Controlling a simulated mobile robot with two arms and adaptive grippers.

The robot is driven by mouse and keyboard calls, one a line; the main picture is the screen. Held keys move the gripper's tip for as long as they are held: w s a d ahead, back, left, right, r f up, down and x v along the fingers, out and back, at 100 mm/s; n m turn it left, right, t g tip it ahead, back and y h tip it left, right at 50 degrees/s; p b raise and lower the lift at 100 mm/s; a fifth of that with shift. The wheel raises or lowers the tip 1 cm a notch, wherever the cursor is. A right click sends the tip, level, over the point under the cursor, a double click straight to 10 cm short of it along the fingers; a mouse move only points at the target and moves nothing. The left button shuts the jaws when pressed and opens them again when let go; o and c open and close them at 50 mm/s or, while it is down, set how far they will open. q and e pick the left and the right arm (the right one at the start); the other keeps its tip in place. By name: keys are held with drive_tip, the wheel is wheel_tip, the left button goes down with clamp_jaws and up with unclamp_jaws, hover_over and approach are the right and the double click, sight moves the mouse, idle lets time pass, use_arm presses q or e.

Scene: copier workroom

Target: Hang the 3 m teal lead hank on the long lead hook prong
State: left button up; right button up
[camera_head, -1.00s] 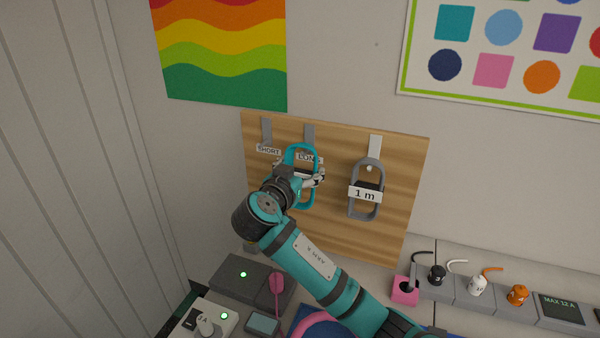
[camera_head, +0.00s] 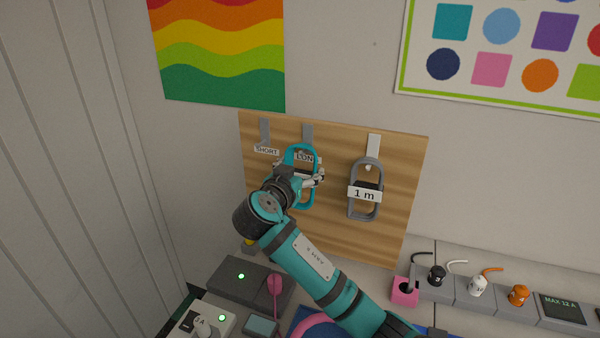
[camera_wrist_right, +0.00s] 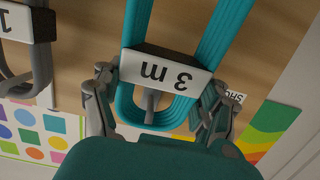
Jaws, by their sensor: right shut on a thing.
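The teal lead hank (camera_head: 315,193) is an upright loop with a white "3 m" label, which shows upside down in the right wrist view (camera_wrist_right: 166,72). My right gripper (camera_head: 299,178) is shut on the hank at its label, with one finger on each side in the wrist view (camera_wrist_right: 160,82). The long hook's grey plate (camera_head: 307,132) is on the wooden board, with its "LONG" sign (camera_head: 304,157) partly behind the hank. In the wrist view the grey prong (camera_wrist_right: 150,104) shows inside the hank's upper end. I cannot tell whether the loop rests on it. My left gripper is out of view.
A grey "1 m" hank (camera_head: 380,190) hangs on the hook to the right. The "SHORT" hook (camera_head: 265,131) on the left is bare. Below the wooden board (camera_head: 405,220) are a dark box (camera_head: 235,285) and a row of colored plugs (camera_head: 477,285).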

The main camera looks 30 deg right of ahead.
drive_tip(key=shift+d+f+b, duration=0.1)
drive_tip(key=shift+f+b, duration=0.1)
drive_tip(key=shift+b, duration=0.15)
idle(0.4)
idle(0.5)
drive_tip(key=o, duration=1.7)
